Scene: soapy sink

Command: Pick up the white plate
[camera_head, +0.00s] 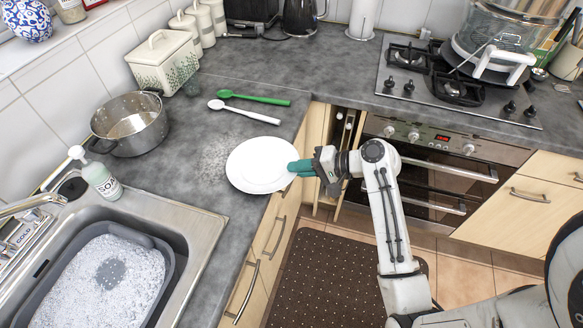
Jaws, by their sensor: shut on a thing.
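The white plate (259,166) is round and shows at the edge of the grey worktop, between the sink and the hob. Its right side reaches to or just past the worktop edge. My gripper (300,168) comes from the right, its green fingers shut on the plate's right rim. The fingertips hide a small part of that rim. I cannot tell whether the plate is lifted off the worktop.
A green spoon (256,98) and a white spoon (243,112) lie behind the plate. A steel pot (131,128) and soap bottle (101,179) stand to the left. The sink (203,232) holds a grey tub (165,257) of suds. The hob (462,82) is at right.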

